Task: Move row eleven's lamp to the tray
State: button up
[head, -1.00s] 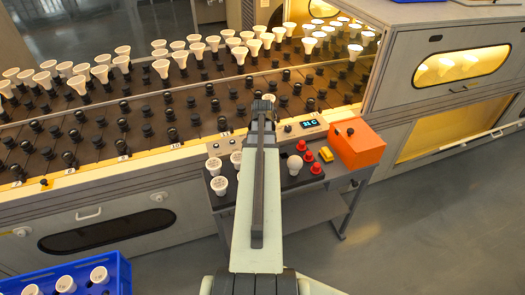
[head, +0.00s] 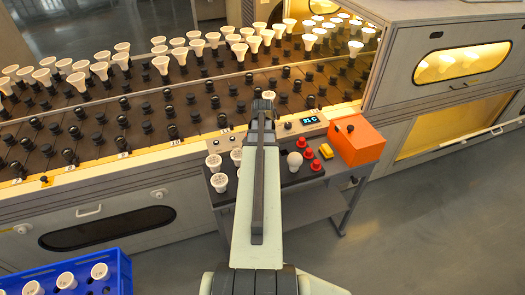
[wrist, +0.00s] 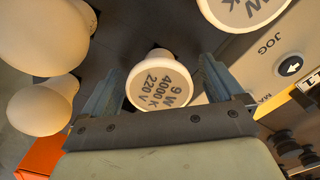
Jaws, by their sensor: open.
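In the wrist view, a white lamp (wrist: 160,82) marked 9 W 4000 K 220 V shows its round face between the fingers of my gripper (wrist: 162,95). The fingers are open, one on each side of the lamp; I cannot tell whether they touch it. In the head view my arm hides this lamp, and the gripper end (head: 262,108) shows near the row 11 label (head: 224,129). A second marked lamp (wrist: 245,8) shows in the wrist view. Which lamp is row eleven's is unclear.
A round bulb (head: 294,160), red buttons (head: 316,165) and an orange box (head: 355,140) are right of my arm. A rack (head: 120,120) has bare sockets in front and lamps behind. A blue crate (head: 120,285) with lamps is at the lower left.

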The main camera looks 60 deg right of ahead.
notch_tip(320, 180, up, 14)
dwell(0.9)
jog(key=shift+f, duration=0.1)
